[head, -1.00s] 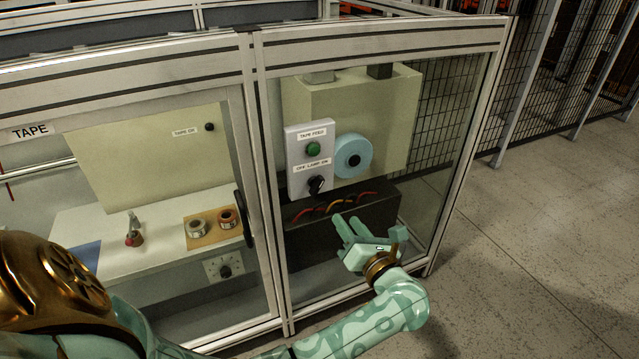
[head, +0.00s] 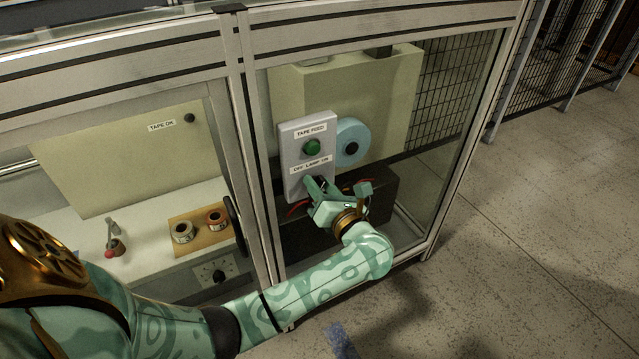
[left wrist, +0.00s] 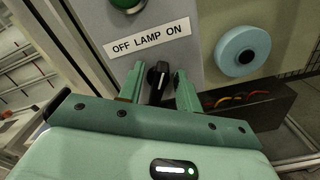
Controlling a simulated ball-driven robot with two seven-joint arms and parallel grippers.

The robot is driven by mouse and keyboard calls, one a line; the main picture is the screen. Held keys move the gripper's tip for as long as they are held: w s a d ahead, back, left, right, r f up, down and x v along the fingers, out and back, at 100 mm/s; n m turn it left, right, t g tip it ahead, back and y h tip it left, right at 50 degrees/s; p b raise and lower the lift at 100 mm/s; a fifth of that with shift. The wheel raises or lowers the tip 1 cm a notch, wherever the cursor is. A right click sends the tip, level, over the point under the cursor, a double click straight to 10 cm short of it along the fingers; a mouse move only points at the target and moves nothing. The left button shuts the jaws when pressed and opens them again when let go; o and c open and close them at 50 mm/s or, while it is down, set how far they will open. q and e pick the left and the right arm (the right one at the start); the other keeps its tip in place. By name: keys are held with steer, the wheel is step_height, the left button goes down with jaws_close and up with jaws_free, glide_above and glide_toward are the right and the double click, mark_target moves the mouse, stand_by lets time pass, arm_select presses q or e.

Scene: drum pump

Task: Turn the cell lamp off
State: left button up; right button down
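The lamp switch is a black rotary knob (left wrist: 158,80) below the "OFF LAMP ON" label (left wrist: 148,38) on a grey control box (head: 291,134). In the left wrist view the knob's white mark points up and slightly right, toward the ON side. My left gripper (left wrist: 158,92) is open, with one finger on each side of the knob; contact cannot be told. In the head view the left gripper (head: 316,190) is in front of the box's lower part and mostly hides the knob. My right gripper is not in view.
A green button (head: 311,147) sits above the label on the same box. A blue tape roll (head: 352,142) is to its right, above a dark bin (head: 378,200) with red and orange cables. A framed glass door (head: 240,150) stands left of the box.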

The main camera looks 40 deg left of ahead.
arm_select(q)
steer(key=c, duration=0.7)
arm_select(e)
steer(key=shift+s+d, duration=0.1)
